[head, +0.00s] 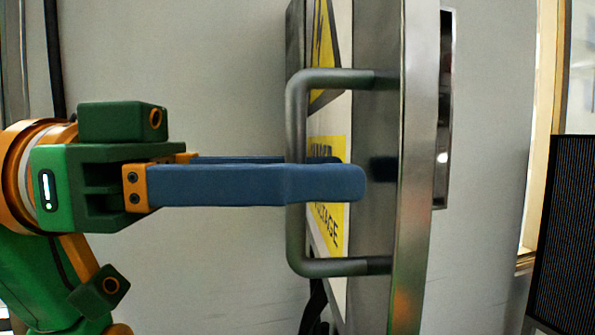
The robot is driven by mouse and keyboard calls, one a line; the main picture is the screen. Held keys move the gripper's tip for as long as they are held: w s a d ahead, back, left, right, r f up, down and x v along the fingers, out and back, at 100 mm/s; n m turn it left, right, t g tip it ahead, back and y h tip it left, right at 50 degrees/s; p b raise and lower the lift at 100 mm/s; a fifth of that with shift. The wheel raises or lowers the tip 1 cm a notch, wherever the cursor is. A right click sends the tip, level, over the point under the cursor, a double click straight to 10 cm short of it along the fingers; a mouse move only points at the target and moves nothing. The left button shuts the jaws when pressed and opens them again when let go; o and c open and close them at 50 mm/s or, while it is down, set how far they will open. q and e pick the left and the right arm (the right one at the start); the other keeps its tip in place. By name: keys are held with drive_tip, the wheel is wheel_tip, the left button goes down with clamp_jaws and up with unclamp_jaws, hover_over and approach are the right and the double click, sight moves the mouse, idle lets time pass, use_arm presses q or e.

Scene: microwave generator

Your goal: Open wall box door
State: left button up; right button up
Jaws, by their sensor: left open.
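The wall box door (418,180) is a grey metal panel seen nearly edge-on in the head view, right of the middle. A grey bar handle (296,235), shaped like a squared U, stands out from the door to the left. My left gripper (345,172) comes in from the left, level with the handle's middle. Its two blue fingers are open and reach past the upright bar, one in front of it and one behind. I cannot tell whether they touch it. The near finger hides the middle of the bar. My right gripper is not in view.
Yellow warning labels (334,220) show on a white surface behind the handle. A pale wall (220,60) lies behind. A dark ribbed panel (565,230) stands at the right edge, below a window frame (545,100). A dark cable hangs below the box.

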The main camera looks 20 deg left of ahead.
use_arm(q)
drive_tip(key=shift+a+f, duration=0.1)
drive_tip(key=shift+a, duration=0.2)
drive_tip(key=b+v, duration=0.1)
drive_tip(key=v, duration=0.5)
drive_tip(key=shift+s+a+b, duration=0.15)
drive_tip(key=shift+a+b, duration=0.1)
drive_tip(key=shift+b, duration=0.05)
drive_tip(key=shift+d, duration=0.1)
